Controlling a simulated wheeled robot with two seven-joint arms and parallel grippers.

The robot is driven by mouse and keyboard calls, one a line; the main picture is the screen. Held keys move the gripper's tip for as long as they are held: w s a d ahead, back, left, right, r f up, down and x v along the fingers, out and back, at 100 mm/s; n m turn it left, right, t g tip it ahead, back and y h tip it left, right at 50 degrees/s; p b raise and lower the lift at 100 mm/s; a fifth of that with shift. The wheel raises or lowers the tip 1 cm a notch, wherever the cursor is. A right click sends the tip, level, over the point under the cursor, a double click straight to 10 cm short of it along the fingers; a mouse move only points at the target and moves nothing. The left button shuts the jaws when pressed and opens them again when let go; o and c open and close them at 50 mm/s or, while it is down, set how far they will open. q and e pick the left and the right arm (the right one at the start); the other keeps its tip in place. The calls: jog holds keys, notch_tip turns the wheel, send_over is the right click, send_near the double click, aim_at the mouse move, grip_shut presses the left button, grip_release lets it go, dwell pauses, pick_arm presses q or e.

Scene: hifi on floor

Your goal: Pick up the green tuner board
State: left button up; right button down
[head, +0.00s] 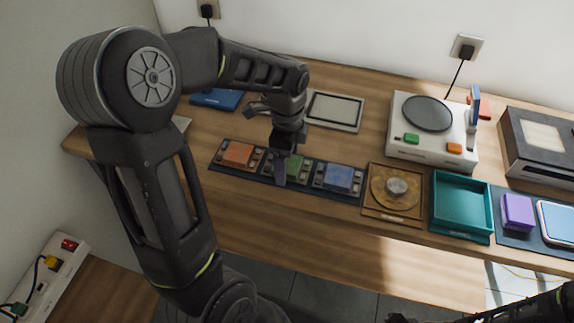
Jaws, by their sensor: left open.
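The green tuner board (298,168) lies in the middle of a dark strip mat (263,177), between an orange board (239,154) on its left and a blue board (339,178) on its right. My left gripper (281,170) points down at the green board and covers its left part. Its jaws are open, with no object seen between them. I cannot tell whether the fingers touch the board. Part of my right arm (520,309) shows at the lower right edge; its gripper cannot be made out.
Behind the boards are a grey framed panel (334,111) and a blue item (217,99). To the right are a brown dial plate (379,208), a teal tray (462,234), a white turntable unit (398,140) and a purple block (517,211). A power strip (38,284) lies at the lower left.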

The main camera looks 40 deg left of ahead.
pick_arm(q)
jog(key=shift+c, duration=0.4)
jog(key=c, duration=1.4)
jog(key=shift+r, duration=0.1)
jog(key=shift+c, duration=0.2)
notch_tip(320, 180, up, 10)
jog(key=shift+b, duration=0.3)
